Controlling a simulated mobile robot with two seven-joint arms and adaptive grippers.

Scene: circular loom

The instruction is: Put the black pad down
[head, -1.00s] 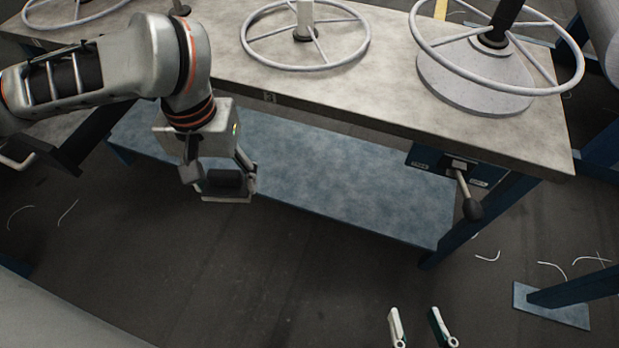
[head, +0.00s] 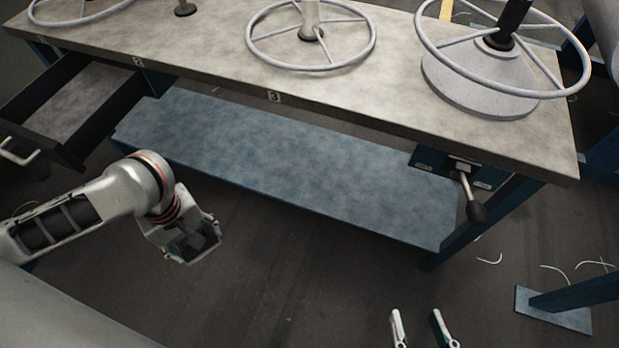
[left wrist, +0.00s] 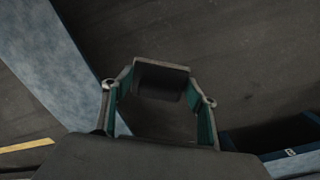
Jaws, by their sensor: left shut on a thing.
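The black pad (left wrist: 158,84) shows in the left wrist view as a dark block with a lighter edge, between the fingertips of my left gripper (left wrist: 160,100). In the head view, my left gripper (head: 190,242) is in front of the workbench, over the floor and lower than the bench top. It is shut on the pad, which is small and dark there and partly hidden by the fingers. My right gripper (head: 423,326) is at the bottom edge of the head view, with its two fingers apart and nothing between them.
The workbench (head: 210,55) carries several wheel-like rings, one on a conical base (head: 475,80). An open drawer (head: 75,110) juts out at the left, its visible floor bare. A blue lower shelf (head: 280,165) is clear. A black-knobbed lever (head: 473,200) sticks out at the right.

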